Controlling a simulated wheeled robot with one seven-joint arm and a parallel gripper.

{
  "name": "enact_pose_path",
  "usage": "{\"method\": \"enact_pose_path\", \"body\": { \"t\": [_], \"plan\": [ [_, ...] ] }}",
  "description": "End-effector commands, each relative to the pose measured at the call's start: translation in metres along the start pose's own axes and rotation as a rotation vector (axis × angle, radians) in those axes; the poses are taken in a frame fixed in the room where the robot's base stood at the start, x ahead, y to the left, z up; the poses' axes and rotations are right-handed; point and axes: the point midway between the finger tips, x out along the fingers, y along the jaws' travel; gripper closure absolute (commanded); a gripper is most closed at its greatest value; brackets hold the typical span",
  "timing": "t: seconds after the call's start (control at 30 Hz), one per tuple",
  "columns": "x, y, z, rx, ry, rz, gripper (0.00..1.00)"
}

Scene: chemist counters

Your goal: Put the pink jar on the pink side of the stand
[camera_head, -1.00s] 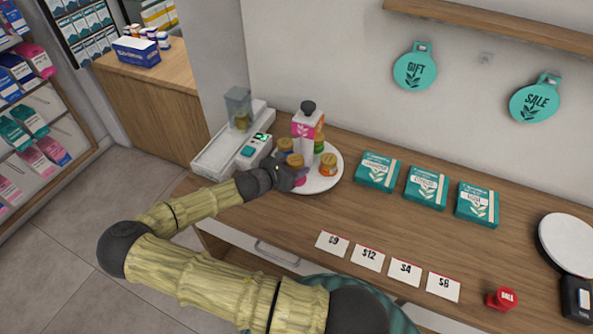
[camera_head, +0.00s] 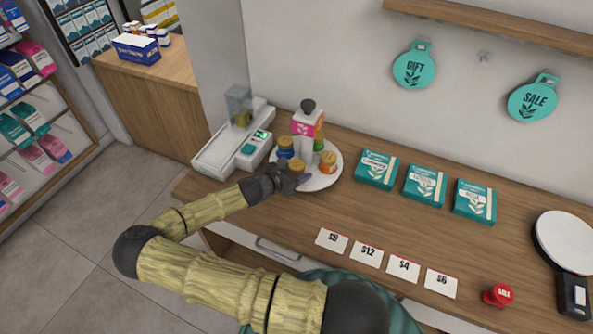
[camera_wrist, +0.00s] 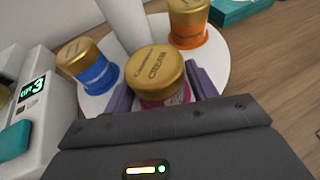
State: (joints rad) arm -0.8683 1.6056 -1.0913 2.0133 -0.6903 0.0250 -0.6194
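The pink jar with a gold lid sits between my gripper's two purple fingers in the wrist view (camera_wrist: 158,75). The fingers lie close against its sides, and its lower part is hidden. In the head view its gold lid (camera_head: 297,166) shows at the front of the round white stand (camera_head: 325,180), just beyond my gripper (camera_head: 290,180). I cannot tell whether the jar rests on the stand. A white post with a pink leaf label (camera_head: 303,128) rises from the stand's middle, with green on its right side.
A blue jar (camera_head: 285,152) stands on the stand's left and an orange jar (camera_head: 328,164) on its right, both close to my gripper. A white scale (camera_head: 235,150) stands left of the stand. Teal boxes (camera_head: 376,169) and price cards (camera_head: 332,240) lie to the right.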

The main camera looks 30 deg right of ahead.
Motion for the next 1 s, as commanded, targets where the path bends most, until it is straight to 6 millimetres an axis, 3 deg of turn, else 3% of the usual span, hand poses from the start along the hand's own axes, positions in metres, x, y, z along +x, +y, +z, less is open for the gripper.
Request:
{"method": "enact_pose_path", "body": {
  "t": [0.47, 1.0],
  "plan": [
    [-0.007, 0.000, 0.000, 0.001, 0.000, 0.001, 0.32],
    [-0.089, 0.001, -0.002, 0.001, 0.003, 0.002, 0.32]
  ]
}}
